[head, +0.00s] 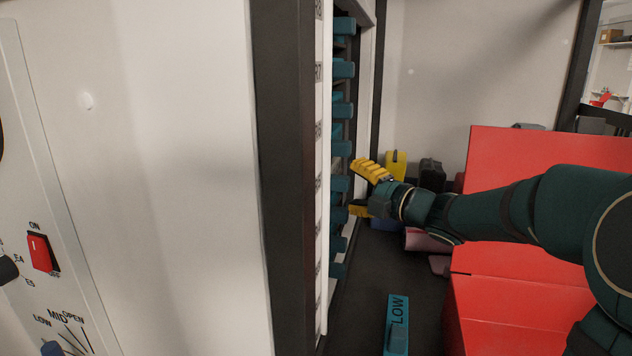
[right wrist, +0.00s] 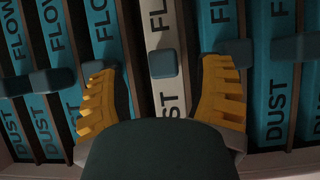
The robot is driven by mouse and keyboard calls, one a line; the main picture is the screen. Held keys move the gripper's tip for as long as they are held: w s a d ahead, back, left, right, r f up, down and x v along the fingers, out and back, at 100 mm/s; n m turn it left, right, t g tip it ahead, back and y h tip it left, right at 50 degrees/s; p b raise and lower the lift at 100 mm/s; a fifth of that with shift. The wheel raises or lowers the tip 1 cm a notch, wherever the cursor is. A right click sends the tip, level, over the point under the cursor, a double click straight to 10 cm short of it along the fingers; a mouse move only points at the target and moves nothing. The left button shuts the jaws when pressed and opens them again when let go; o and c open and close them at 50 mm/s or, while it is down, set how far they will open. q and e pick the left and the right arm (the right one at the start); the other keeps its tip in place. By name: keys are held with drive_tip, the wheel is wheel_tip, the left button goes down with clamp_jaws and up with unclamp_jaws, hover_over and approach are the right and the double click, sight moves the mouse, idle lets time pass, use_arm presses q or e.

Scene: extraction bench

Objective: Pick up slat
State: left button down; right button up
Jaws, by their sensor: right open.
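Several teal slats marked FLOW and DUST stand side by side in a rack in the right wrist view, such as the one at the left (right wrist: 103,35). Among them is a pale slat (right wrist: 160,100) with the same lettering and a teal handle block (right wrist: 163,63). In the head view, a column of teal handles (head: 341,107) juts from the cabinet. My right gripper (head: 353,187), with yellow fingers, is open at this column. In the right wrist view its fingers (right wrist: 158,75) stand on either side of the pale slat's handle, apart from it. My left gripper is out of view.
A teal piece marked LOW (head: 397,325) lies low at bottom centre. A large red block (head: 550,150) stands at the right, near my right arm. Yellow and black items (head: 432,174) are behind the gripper. The white cabinet (head: 180,180) fills the left.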

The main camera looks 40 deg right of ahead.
drive_tip(key=w, duration=0.4)
drive_tip(key=shift+w+a+f, duration=0.15)
drive_tip(key=shift+a+f, duration=0.05)
drive_tip(key=shift+a, duration=0.05)
clamp_jaws()
